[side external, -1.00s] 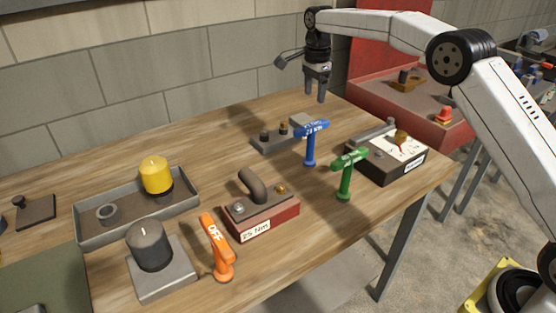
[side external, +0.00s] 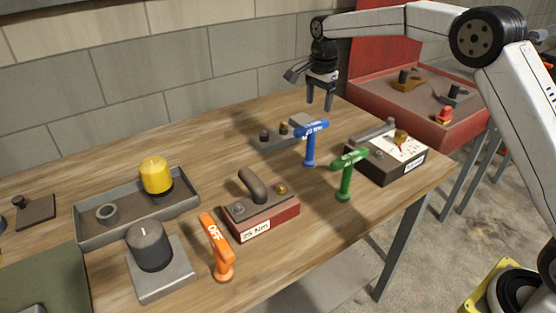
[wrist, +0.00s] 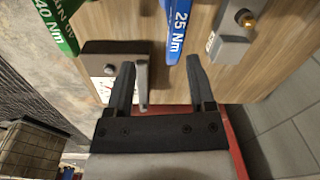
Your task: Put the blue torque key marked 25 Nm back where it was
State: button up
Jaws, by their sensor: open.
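The blue torque key (side external: 310,146) stands upright on the wooden table, its T-shaped head on top. In the wrist view its head (wrist: 180,32) reads 25 Nm. My gripper (side external: 320,106) is open and empty, above and behind the blue key, apart from it. In the wrist view my gripper (wrist: 160,76) has its fingers spread, with the blue key ahead of the right finger. A red-sided block (side external: 262,212) with a dark handle carries a 25 Nm label and stands nearer the camera.
A green key (side external: 346,174), marked 40 Nm in the wrist view, stands right of the blue one. A gauge box (side external: 388,158) is behind it. A grey plate with knobs (side external: 275,142) lies left of the blue key. An orange OFF key (side external: 218,247) stands in front.

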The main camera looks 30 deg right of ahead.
jog(key=s+a+f+n, duration=0.1)
jog(key=s+f+n, duration=0.2)
jog(key=s, duration=0.7)
jog(key=s+a+f+n+t, duration=0.1)
jog(key=s+f+n, duration=0.2)
jog(key=s+n, duration=0.4)
jog(key=s+a+f+n+t, duration=0.1)
jog(key=s+f+n, duration=0.3)
jog(key=s, duration=0.8)
jog(key=shift+s+n, duration=0.4)
jog(key=shift+n, duration=0.5)
